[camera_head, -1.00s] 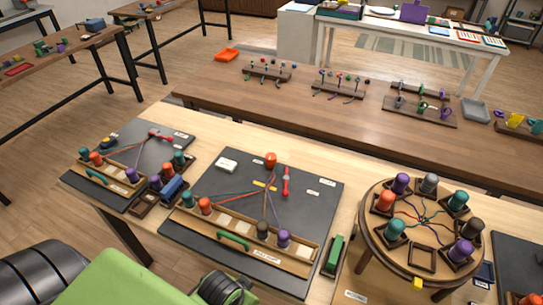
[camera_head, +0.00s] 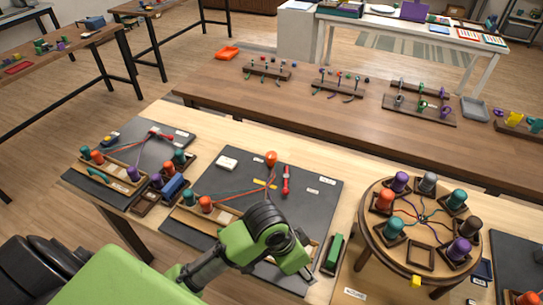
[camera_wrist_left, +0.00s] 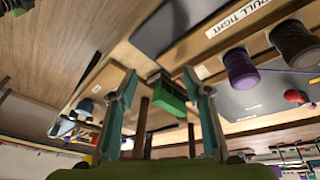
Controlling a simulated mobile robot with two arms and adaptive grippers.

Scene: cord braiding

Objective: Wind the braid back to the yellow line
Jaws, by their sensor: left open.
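The middle black board (camera_head: 235,182) carries cords running from an orange peg (camera_head: 271,158) at its back. A short yellow mark (camera_head: 260,183) lies across the cords, beside a red-handled tool (camera_head: 286,180). A teal bobbin (camera_head: 189,198) and an orange bobbin (camera_head: 205,203) stand at its front left. My left arm covers the front right of this board. In the left wrist view my left gripper (camera_wrist_left: 158,88) is open and empty, with a green block (camera_wrist_left: 168,95) beyond and between its fingers. A purple bobbin (camera_wrist_left: 240,70) and a dark bobbin (camera_wrist_left: 293,42) stand to the right. My right gripper is out of view.
A round braiding stand (camera_head: 374,235) with several bobbins stands right of the board. The green block (camera_head: 334,250) sits between them. Another cord board (camera_head: 120,150) lies at left. A brown table (camera_head: 350,125) with small racks stands behind.

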